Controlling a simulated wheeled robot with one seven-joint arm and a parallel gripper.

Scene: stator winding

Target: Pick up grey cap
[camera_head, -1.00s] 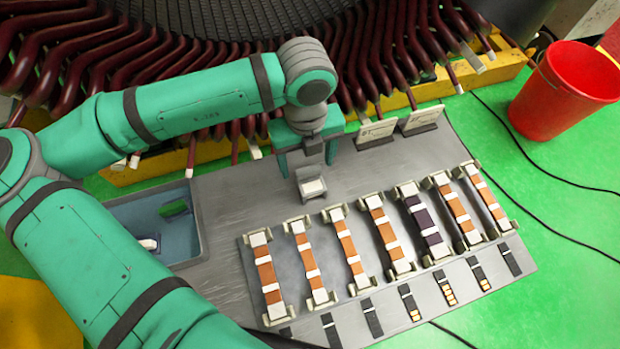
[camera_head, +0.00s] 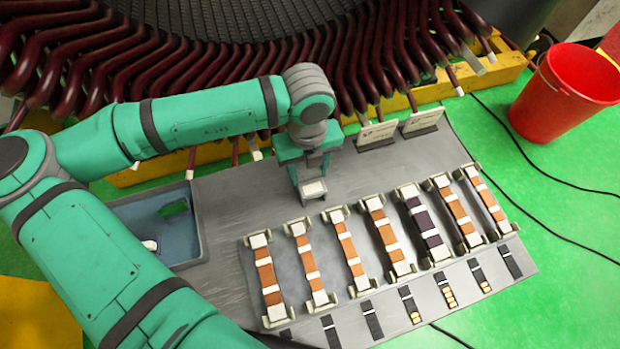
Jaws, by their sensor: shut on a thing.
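The grey cap (camera_head: 313,188) is a small boxy piece with a pale top face. It sits between the fingers of my gripper (camera_head: 311,180), at the middle of the grey board's far half. My gripper points down and is shut on the cap. Its green body and wrist hide part of the view behind it. I cannot tell for sure whether the cap touches the board or hangs just above it.
A row of copper-coloured bars and one dark bar (camera_head: 425,225) lies on the grey board (camera_head: 225,215) in front. Two small signs (camera_head: 376,133) stand behind at right. A blue bin (camera_head: 202,235) is at left, a red bucket (camera_head: 562,95) at far right. Dark red coil ends line the back.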

